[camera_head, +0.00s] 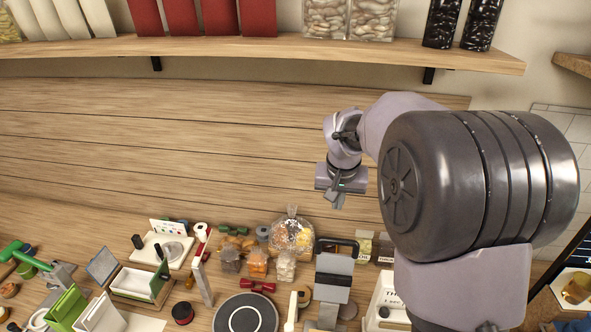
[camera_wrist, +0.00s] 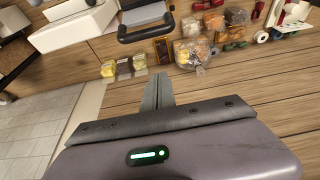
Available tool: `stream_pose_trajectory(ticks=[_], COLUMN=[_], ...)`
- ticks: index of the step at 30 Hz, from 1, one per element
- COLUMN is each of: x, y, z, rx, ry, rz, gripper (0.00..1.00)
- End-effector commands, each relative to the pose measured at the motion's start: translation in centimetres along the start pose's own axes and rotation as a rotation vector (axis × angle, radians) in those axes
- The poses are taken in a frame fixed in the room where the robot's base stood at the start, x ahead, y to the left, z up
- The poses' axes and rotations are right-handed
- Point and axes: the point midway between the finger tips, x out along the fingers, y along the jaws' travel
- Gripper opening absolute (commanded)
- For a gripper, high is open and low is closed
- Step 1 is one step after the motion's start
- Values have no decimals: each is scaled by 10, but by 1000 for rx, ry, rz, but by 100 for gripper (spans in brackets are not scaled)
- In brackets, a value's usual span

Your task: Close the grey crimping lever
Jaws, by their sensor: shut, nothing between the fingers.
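A grey hinged plate with a black bar handle (camera_head: 334,266) stands raised at the front of the bench, right of centre in the head view. I take it as the crimping lever, though its label cannot be read. It also shows at the top of the wrist view (camera_wrist: 146,14), partly cut off. My gripper (camera_head: 337,201) is in the air above and behind it, apart from it. In the wrist view my gripper's fingers (camera_wrist: 158,88) are together, with nothing between them. The lever's lower end and base are partly hidden in the head view.
Clear bags of goods (camera_head: 291,236) stand left of the lever. Small packets (camera_head: 364,245) stand close on its right. A round black plate (camera_head: 245,316) lies front left. A green-handled tool (camera_head: 30,260) is at far left. The wooden bench behind is clear; a shelf (camera_head: 270,48) hangs above.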

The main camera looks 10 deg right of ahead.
Motion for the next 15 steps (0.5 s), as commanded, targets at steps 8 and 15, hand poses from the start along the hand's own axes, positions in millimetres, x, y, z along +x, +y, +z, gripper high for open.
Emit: stream_pose_trajectory(ticks=[8,15], x=[36,88], y=[2,2], z=[-3,-3], rx=[-2,-2], ry=[-7,-7], rz=[7,6], gripper=[0,0])
